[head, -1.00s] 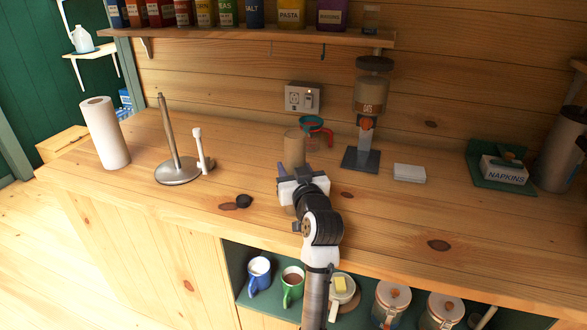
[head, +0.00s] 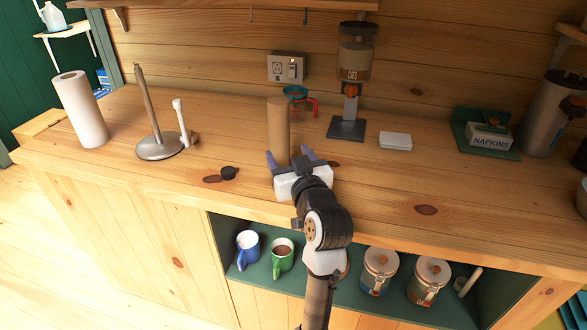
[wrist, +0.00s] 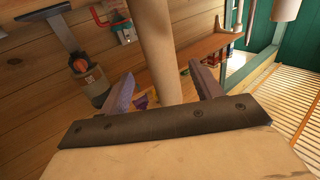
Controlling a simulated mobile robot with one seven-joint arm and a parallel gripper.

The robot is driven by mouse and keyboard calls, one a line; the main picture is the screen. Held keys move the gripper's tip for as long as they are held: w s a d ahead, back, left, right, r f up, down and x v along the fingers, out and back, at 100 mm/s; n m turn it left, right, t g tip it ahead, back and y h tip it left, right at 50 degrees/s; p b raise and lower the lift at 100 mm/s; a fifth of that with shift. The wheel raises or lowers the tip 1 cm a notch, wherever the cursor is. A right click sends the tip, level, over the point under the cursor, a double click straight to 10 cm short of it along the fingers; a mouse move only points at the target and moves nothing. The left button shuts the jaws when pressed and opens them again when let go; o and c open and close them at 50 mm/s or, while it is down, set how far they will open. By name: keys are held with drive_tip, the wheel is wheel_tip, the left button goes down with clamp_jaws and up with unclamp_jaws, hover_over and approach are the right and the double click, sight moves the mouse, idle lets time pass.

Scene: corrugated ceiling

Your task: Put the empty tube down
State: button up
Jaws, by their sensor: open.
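The empty tube (head: 279,128) is a plain brown cardboard cylinder standing upright on the wooden counter in the head view. My gripper (head: 289,158) is just in front of the tube's lower part, low over the counter, with its two purple-grey fingers spread. In the wrist view the tube (wrist: 152,42) runs up between the open fingers of my gripper (wrist: 163,90), with space visible on both sides. The tube's foot is hidden behind the gripper in both views.
A metal holder with an upright post (head: 150,108) and a paper towel roll (head: 80,108) stand at left. Behind are a red-handled teal cup (head: 296,100) and an oats dispenser (head: 353,75). The right front counter is clear.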

drive_tip(key=shift+v, duration=1.55)
